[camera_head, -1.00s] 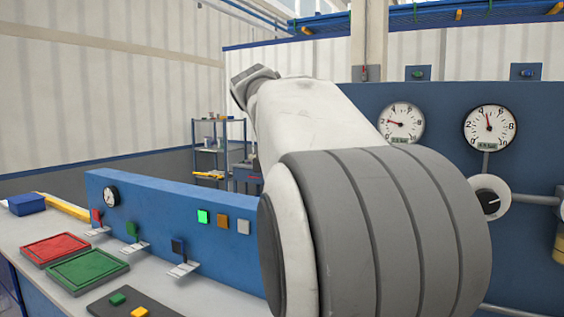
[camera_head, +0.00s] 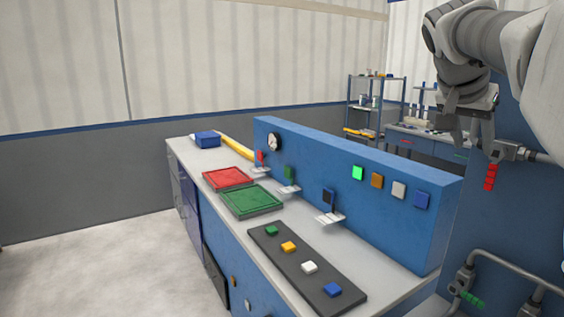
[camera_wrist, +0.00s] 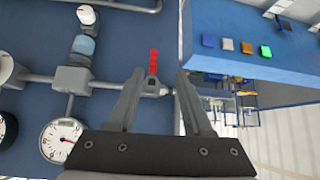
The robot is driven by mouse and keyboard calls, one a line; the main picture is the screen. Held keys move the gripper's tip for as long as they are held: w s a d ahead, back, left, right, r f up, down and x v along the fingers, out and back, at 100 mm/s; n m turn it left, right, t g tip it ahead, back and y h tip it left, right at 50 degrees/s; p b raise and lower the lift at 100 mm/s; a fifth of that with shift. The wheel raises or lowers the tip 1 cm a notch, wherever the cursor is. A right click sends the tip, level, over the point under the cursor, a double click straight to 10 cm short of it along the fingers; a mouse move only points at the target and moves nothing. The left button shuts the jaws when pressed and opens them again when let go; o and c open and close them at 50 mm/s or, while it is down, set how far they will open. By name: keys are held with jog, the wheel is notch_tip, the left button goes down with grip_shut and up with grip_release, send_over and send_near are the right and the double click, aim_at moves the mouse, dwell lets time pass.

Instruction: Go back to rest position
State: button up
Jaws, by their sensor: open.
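My gripper (camera_head: 468,140) hangs at the upper right in the head view, below my bent arm. In the wrist view its two grey fingers (camera_wrist: 160,98) are spread apart with nothing between them. The fingers are in front of the blue wall panel (camera_wrist: 110,40). A red valve handle (camera_head: 491,177) on a grey pipe is beside the gripper in the head view. The same red handle (camera_wrist: 154,63) shows beyond the fingertips in the wrist view, and I see no contact.
A workbench carries a red tray (camera_head: 229,179), a green tray (camera_head: 251,201) and a dark button board (camera_head: 262,237). A blue panel (camera_head: 330,160) with coloured squares stands along it. Pipes with a green handle (camera_head: 472,298) are at lower right. Open floor (camera_head: 110,270) lies at left.

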jog(key=s+a+f+n+y+p, duration=0.2)
jog(key=s+a+f+n, duration=0.3)
jog(key=s+a+f, duration=0.4)
jog(key=s+a+f+n+t+y+p, duration=0.1)
jog(key=s+a+f+n+y+p, duration=0.1)
jog(key=s+a+f+n+y, duration=0.3)
jog(key=s+a+f+n, duration=0.1)
jog(key=s+a+f, duration=0.3)
jog(key=a, duration=0.4)
jog(key=shift+s+a+f, duration=0.15)
jog(key=shift+s+a, duration=0.25)
jog(key=shift+s, duration=0.4)
jog(key=shift+d, duration=0.25)
